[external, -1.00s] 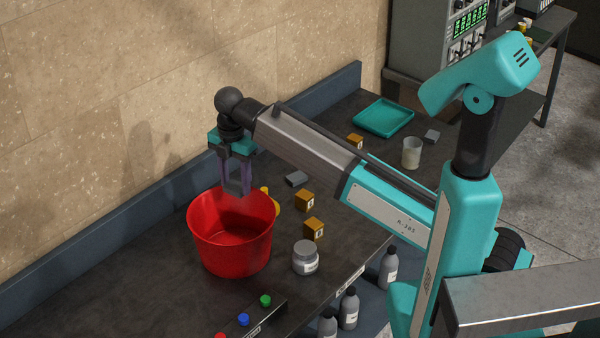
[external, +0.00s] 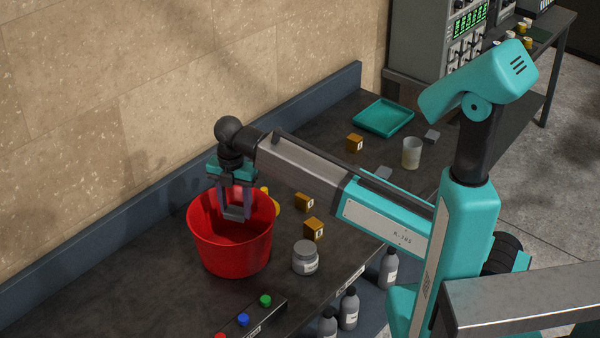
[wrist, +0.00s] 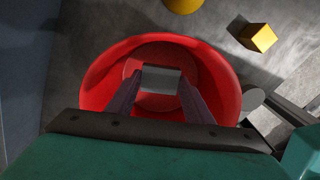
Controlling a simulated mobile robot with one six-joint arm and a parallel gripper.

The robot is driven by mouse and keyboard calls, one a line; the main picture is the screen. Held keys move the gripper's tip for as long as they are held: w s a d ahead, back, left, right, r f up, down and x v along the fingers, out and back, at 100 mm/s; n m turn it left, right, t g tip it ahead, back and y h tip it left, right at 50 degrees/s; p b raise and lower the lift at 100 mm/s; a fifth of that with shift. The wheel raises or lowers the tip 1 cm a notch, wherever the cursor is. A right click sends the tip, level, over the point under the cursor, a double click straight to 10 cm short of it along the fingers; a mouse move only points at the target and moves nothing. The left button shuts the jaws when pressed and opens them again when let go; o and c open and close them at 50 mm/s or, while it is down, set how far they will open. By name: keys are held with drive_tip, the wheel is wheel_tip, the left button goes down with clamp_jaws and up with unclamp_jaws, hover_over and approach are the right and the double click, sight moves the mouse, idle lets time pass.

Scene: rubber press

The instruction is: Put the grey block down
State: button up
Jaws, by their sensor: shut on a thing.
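My gripper (external: 236,207) points down over the red bucket (external: 231,258). It is shut on the grey block (external: 236,214), which sits between the fingertips. The block appears about level with the bucket's rim, within its opening. In the wrist view the grey block (wrist: 161,79) is gripped between both fingers, with the bucket's red wall (wrist: 95,88) around it and its floor beneath. I cannot tell exactly how far the block is above the floor.
Several yellow blocks, including one (external: 313,229), and a lidded jar (external: 305,257) stand right of the bucket. A yellow object (external: 276,206) is close beside it. A teal tray (external: 383,116) and a cup (external: 411,153) are farther back. Coloured buttons (external: 244,319) are in front.

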drive_tip(key=p, duration=0.1)
hover_over(239, 240)
drive_tip(key=shift+f, duration=2.75)
drive_tip(key=shift+f+p, duration=0.15)
drive_tip(key=shift+p, duration=0.15)
drive_tip(key=shift+f+p, duration=0.5)
drive_tip(key=shift+f, duration=1.25)
drive_tip(key=shift+f, duration=0.15)
drive_tip(key=o, duration=1.3)
drive_tip(key=shift+r, duration=0.25)
drive_tip(key=shift+r+b, duration=1.45)
drive_tip(key=shift+r, duration=4.45)
